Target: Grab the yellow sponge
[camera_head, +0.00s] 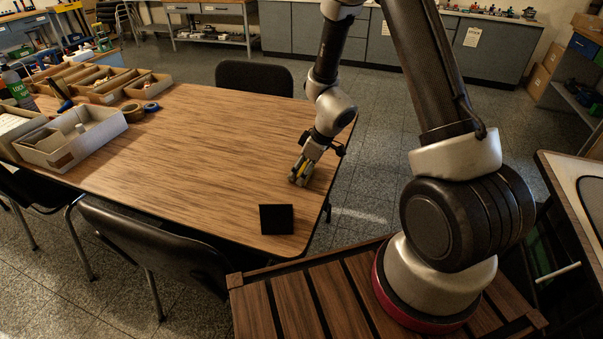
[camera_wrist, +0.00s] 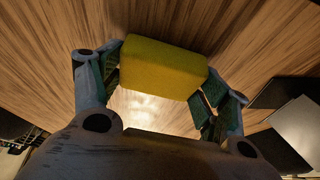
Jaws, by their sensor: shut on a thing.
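The yellow sponge (camera_wrist: 163,68) is a plain block between the two fingers of my gripper (camera_wrist: 160,82) in the wrist view. The fingers touch its left and right ends, and my gripper is shut on it. In the head view my gripper (camera_head: 300,178) is low over the right part of the wooden table. Only a small bit of yellow shows there, as the fingers hide most of the sponge. I cannot tell whether the sponge touches the table top.
A black square (camera_head: 277,219) lies near the table's front right corner. The middle of the wooden table (camera_head: 200,140) is clear.

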